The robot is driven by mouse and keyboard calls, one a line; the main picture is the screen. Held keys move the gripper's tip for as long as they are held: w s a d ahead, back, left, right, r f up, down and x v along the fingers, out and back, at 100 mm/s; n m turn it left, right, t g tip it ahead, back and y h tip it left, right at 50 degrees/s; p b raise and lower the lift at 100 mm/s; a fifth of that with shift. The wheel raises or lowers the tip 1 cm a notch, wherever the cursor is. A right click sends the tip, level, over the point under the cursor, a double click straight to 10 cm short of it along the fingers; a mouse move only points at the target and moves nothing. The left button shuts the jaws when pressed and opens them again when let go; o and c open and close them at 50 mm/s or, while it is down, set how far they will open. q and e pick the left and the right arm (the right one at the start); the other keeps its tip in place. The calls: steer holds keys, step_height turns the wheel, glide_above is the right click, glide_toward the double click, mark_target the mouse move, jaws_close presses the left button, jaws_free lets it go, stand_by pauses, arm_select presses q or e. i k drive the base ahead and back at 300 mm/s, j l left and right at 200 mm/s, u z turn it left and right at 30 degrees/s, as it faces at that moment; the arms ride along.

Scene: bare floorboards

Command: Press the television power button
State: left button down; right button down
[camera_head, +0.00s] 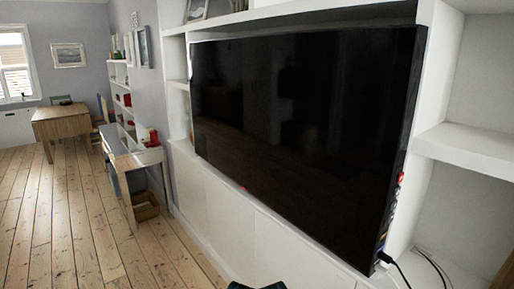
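A large black television (300,110) with a dark screen fills the middle and right, set in a white wall unit and seen at an angle. On its right side edge a small red button-like part (401,178) sticks out, with several small ports or connectors below it. A small red spot (243,188) also shows on the lower edge of the screen; I cannot tell which of the two is the power button. A dark shape cut off at the bottom edge may be part of my arm. Neither gripper is recognisable.
A black cable (399,270) comes from the television's lower right corner. A white shelf (470,143) stands close to its right side. A side table (135,160) stands along the wall at left, a wooden table (65,117) farther back. The floorboards at left are clear.

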mark_target(399, 178)
steer(key=i+z, duration=0.2)
steer(key=z, duration=0.2)
steer(key=i+j+z, duration=0.15)
steer(key=z, duration=0.25)
steer(key=i+j+z, duration=0.2)
steer(key=z, duration=0.25)
steer(key=i, duration=0.05)
